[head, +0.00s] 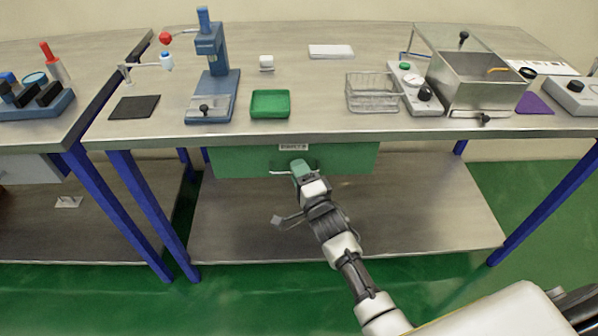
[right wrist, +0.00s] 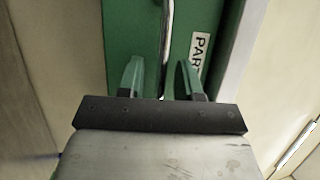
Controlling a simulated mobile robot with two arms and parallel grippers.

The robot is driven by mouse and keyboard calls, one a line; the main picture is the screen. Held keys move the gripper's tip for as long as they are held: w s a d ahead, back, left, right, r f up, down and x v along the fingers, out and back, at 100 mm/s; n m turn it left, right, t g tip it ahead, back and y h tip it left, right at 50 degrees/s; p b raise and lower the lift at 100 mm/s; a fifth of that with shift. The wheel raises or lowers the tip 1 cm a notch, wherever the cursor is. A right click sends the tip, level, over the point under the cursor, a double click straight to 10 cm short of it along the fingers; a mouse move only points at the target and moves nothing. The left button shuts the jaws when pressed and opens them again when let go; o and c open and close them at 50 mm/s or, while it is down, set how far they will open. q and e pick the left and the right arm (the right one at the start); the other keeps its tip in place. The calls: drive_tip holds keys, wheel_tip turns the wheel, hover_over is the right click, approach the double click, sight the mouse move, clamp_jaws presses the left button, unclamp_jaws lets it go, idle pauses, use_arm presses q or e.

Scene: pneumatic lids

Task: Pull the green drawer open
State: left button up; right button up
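The green drawer (head: 347,159) hangs under the front edge of the middle table, its front close under the tabletop; it looks shut. Its pale metal bar handle (head: 280,172) is partly hidden behind my right gripper (head: 299,166). In the right wrist view the drawer front (right wrist: 120,30) fills the middle, and the handle (right wrist: 167,35) runs down between the two green fingers of my right gripper (right wrist: 159,76). The fingers are apart, one on each side of the bar, with gaps showing; the handle's lower end is hidden. My left gripper is not in view.
On the tabletop above stand a green tray (head: 270,117), a blue press (head: 212,75), a wire basket (head: 371,104) and a metal box (head: 470,85). A lower shelf (head: 430,215) lies beneath the drawer. Blue table legs (head: 145,205) stand at the left. The floor in front is clear.

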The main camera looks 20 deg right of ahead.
clamp_jaws()
idle(0.3)
drive_tip(key=s+a+p, duration=0.2)
drive_tip(key=s+p, duration=0.1)
drive_tip(key=s, duration=0.7)
drive_tip(key=s+a+p, duration=0.3)
drive_tip(key=s, duration=0.6)
drive_tip(key=s+a+p, duration=0.3)
drive_tip(key=s+p, duration=0.1)
drive_tip(key=s, duration=0.6)
drive_tip(key=shift+s+a, duration=0.25)
drive_tip(key=shift+s, duration=0.1)
unclamp_jaws()
